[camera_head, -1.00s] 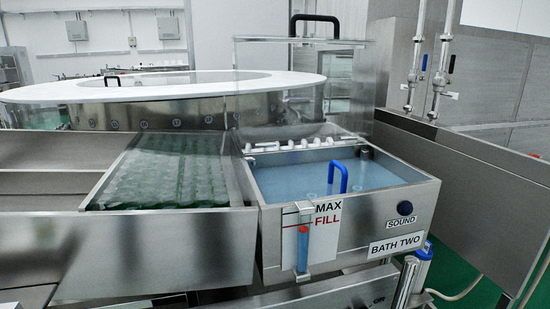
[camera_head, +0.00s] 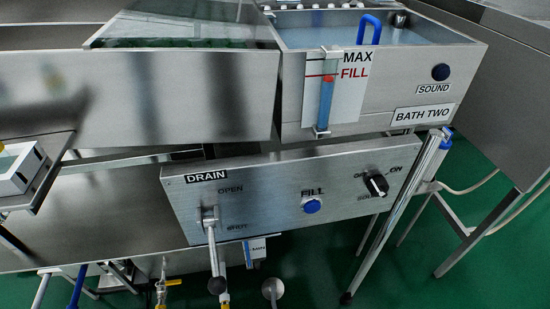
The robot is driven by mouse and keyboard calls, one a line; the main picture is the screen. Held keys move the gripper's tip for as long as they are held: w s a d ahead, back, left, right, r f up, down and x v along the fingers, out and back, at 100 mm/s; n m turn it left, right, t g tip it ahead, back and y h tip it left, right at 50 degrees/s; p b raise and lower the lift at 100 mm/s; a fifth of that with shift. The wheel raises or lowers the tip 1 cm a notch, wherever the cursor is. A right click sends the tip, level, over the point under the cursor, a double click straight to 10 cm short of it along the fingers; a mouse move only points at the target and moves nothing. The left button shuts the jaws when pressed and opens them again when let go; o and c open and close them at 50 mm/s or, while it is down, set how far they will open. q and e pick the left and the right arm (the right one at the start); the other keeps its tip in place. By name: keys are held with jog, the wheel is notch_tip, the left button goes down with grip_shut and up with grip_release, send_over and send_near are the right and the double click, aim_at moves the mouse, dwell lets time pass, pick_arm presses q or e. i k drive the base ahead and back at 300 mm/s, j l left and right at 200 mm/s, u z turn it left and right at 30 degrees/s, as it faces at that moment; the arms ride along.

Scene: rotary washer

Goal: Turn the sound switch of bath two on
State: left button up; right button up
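Bath two (camera_head: 300,105) is a steel tank at the upper right with a "BATH TWO" label (camera_head: 423,115). A round dark blue button (camera_head: 441,72) sits on its front wall above a "SOUND" label (camera_head: 433,88). On the steel panel (camera_head: 262,187) below the bath is a black rotary knob (camera_head: 376,185). An "ON" mark shows at its upper right and another mark at its upper left. The small text below the knob is hard to read. I cannot tell exactly which mark the knob points to. Neither of my grippers is in view.
The same panel holds a blue "FILL" button (camera_head: 312,206) and a "DRAIN" lever (camera_head: 212,240) hanging downward. A fill gauge (camera_head: 326,95) is on the bath front. A steel leg (camera_head: 398,215) slants down past the panel's right end. Green floor (camera_head: 320,270) shows below.

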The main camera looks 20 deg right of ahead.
aim_at(378, 187)
jog(key=l+z, duration=0.1)
jog(key=z, duration=1.1)
jog(key=k+l, duration=0.05)
